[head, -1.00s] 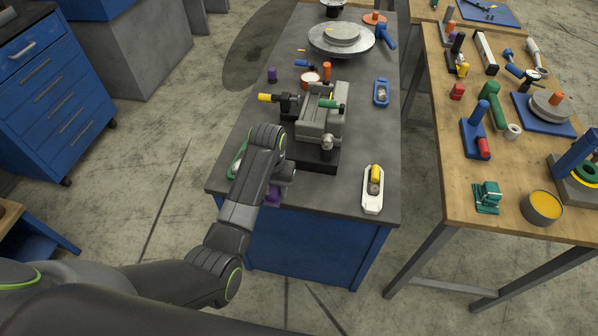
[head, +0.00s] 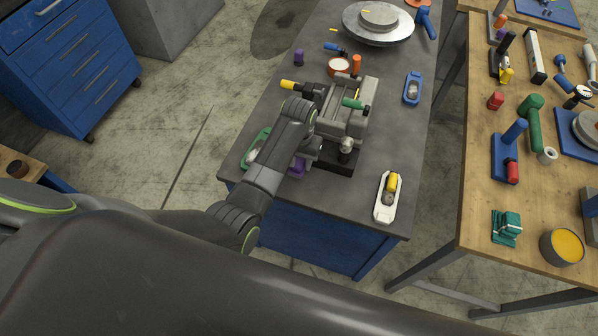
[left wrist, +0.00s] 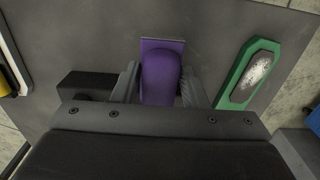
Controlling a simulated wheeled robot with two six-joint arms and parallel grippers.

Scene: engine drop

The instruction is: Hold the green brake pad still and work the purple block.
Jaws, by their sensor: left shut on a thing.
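My left gripper (left wrist: 160,88) is shut on the purple block (left wrist: 161,72), with one finger on each side of it. In the head view my left arm covers most of the gripper, and part of the purple block (head: 298,166) shows below it, near the bench's front left corner. A green piece with a pale worn patch (left wrist: 236,92), perhaps the brake pad, lies flat to the right of the gripper in the left wrist view, apart from it. In the head view this green piece (head: 254,152) is partly behind my arm. My right gripper is out of view.
A grey vise-like fixture (head: 349,115) stands just right of the gripper. A white tray (head: 384,212) with a yellow cylinder and a blue tray (head: 412,88) lie farther right. A purple cylinder (head: 299,58) stands behind.

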